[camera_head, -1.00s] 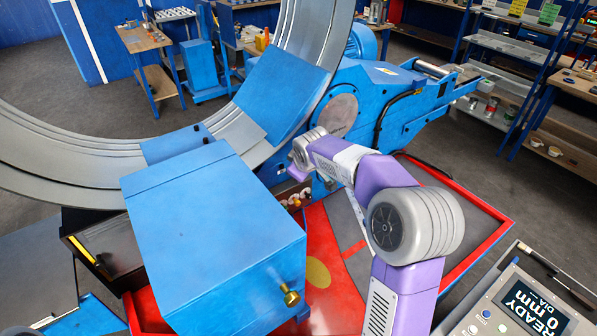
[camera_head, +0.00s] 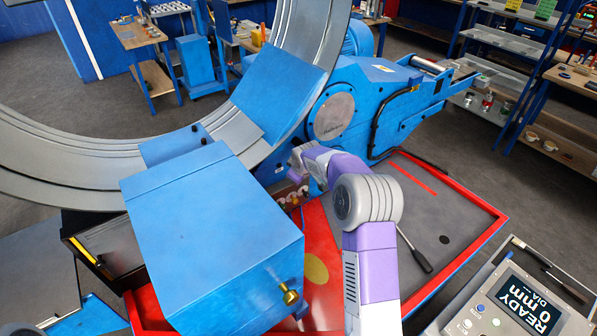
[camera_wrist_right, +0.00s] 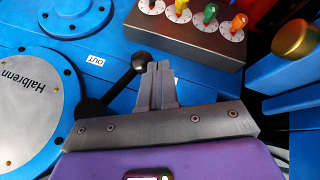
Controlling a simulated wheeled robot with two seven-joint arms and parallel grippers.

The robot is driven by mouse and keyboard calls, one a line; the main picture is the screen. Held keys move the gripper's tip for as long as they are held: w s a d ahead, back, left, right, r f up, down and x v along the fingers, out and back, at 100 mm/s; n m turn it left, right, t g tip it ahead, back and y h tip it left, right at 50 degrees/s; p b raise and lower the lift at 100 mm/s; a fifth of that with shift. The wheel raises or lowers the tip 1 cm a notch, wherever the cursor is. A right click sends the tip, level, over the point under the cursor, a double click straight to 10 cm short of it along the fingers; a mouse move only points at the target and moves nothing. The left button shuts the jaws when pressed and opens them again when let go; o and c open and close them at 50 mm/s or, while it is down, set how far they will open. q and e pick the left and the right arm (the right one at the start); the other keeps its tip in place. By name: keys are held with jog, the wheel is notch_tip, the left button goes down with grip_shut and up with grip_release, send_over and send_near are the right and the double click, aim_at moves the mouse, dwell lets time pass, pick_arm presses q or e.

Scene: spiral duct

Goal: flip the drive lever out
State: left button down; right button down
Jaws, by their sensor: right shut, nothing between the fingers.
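The drive lever (camera_wrist_right: 117,87) is a black arm with a round ball knob. In the right wrist view it slants up to the right from a dark pivot at the lower left. A white label reading OUT (camera_wrist_right: 95,60) lies on the blue panel left of the knob. My right gripper (camera_wrist_right: 160,68) is shut and empty, its fingertips just right of the knob. I cannot tell if they touch it. In the head view my right arm reaches towards the blue machine (camera_head: 370,90), and the lever cannot be made out. My left gripper is not in view.
A dark block with several coloured knobs (camera_wrist_right: 205,20) stands beyond the fingers. A brass knob (camera_wrist_right: 296,38) is at the right. A round Halbrenn plate (camera_wrist_right: 30,100) is at the left. In the head view a large blue box (camera_head: 215,220) stands beside my arm. A control panel (camera_head: 520,300) is at lower right.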

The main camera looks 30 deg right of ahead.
jog(key=shift+w+d+f, duration=0.15)
jog(key=shift+w, duration=0.05)
dwell(0.4)
jog(key=shift+d+f+b, duration=0.1)
jog(key=shift+f+b, duration=0.1)
jog(key=shift+b, duration=0.65)
